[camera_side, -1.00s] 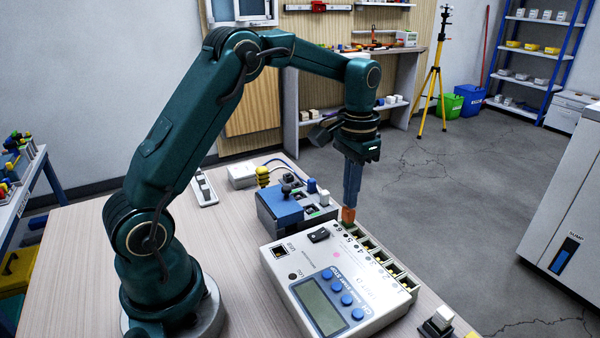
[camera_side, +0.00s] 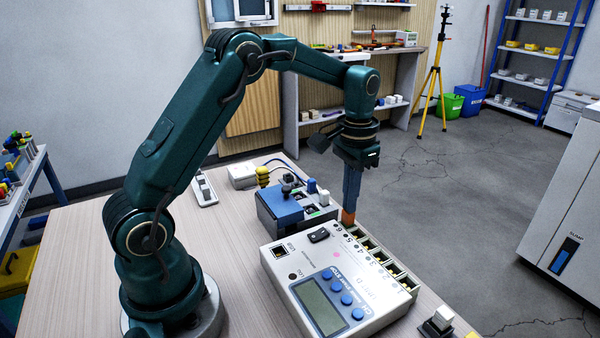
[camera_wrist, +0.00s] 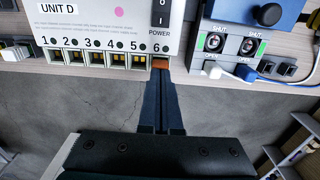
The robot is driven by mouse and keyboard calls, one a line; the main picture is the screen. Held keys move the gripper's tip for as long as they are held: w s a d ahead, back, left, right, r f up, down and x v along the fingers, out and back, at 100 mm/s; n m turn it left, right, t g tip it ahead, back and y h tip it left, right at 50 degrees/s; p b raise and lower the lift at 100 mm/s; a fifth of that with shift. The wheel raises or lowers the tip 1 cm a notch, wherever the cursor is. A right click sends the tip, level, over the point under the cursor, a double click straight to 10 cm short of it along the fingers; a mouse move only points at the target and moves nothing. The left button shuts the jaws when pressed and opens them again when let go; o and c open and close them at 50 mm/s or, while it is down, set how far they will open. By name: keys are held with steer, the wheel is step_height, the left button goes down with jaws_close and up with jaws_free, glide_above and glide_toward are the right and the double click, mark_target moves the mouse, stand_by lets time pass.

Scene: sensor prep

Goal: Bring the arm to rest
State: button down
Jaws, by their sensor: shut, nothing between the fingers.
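My gripper (camera_side: 349,216) points straight down, with dark blue fingers and orange tips. It is shut and empty. In the side view the tips are at the far end of the terminal row of a white meter unit (camera_side: 320,262). In the wrist view my gripper (camera_wrist: 161,64) has its tips beside the slot numbered 6 of the unit (camera_wrist: 100,28), which is marked UNIT D. I cannot tell whether the tips touch the unit.
A blue and grey valve box (camera_side: 283,208), marked SHUT and OPEN in the wrist view, stands close behind the unit. The wooden table (camera_side: 75,255) is clear between my base and these boxes. A small block on a dark base (camera_side: 438,318) sits at the front right edge.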

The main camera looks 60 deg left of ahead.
steer(key=shift+r, duration=3.5)
steer(key=s+d+r+t, duration=0.3)
steer(key=s+d+r, duration=0.2)
steer(key=s+r, duration=0.35)
steer(key=s+d+f+t, duration=0.1)
steer(key=s+f+t, duration=0.1)
steer(key=s+f, duration=0.5)
steer(key=shift+s+d+f+t, duration=0.3)
steer(key=shift+s+d, duration=0.1)
steer(key=shift+s, duration=1.05)
